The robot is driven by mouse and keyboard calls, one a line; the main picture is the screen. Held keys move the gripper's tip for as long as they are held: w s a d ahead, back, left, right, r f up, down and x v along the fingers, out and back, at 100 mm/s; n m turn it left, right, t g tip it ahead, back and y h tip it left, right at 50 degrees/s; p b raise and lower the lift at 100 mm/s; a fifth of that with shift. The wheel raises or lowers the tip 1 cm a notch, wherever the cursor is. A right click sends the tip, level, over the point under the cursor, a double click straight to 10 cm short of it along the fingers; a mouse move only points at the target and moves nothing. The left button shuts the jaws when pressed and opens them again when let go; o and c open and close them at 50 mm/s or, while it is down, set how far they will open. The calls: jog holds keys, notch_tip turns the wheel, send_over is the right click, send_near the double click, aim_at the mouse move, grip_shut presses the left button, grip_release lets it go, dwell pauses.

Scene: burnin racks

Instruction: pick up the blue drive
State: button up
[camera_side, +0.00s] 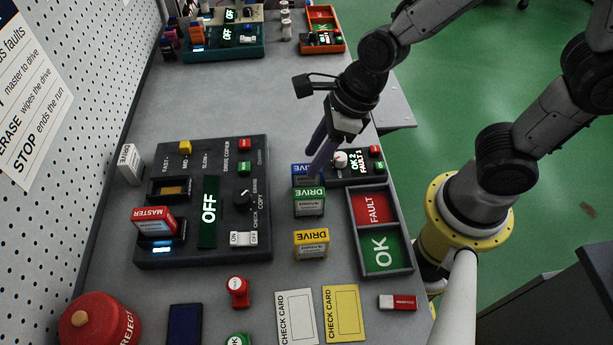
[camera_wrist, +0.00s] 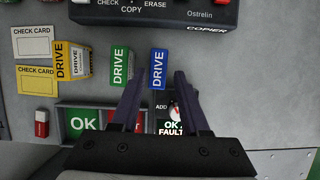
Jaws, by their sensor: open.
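The blue drive (camera_side: 302,170) stands on the grey bench beside the green drive, partly hidden behind my gripper in the side view. In the wrist view the blue drive (camera_wrist: 158,69) shows its blue label between my two fingers and beyond their tips. My gripper (camera_side: 314,165) is open and points down close to the blue drive. In the wrist view my gripper (camera_wrist: 156,78) has its left finger near the green drive (camera_wrist: 121,66) and its right finger to the right of the blue drive. I cannot tell whether either finger touches a drive.
The green drive (camera_side: 309,202) and yellow drive (camera_side: 311,244) stand in a row with the blue one. The FAULT/OK tray (camera_side: 408,268) and a small counter box (camera_side: 378,177) are close on the right. The black copier (camera_side: 222,150) holding the MASTER drive (camera_side: 153,220) is at left.

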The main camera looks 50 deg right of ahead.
aim_at(307, 179)
jog(key=shift+s+x, duration=0.15)
jog(key=shift+x, duration=0.75)
jog(key=shift+s+x, duration=0.15)
jog(key=shift+x, duration=1.7)
jog(key=shift+d, duration=0.1)
grip_shut()
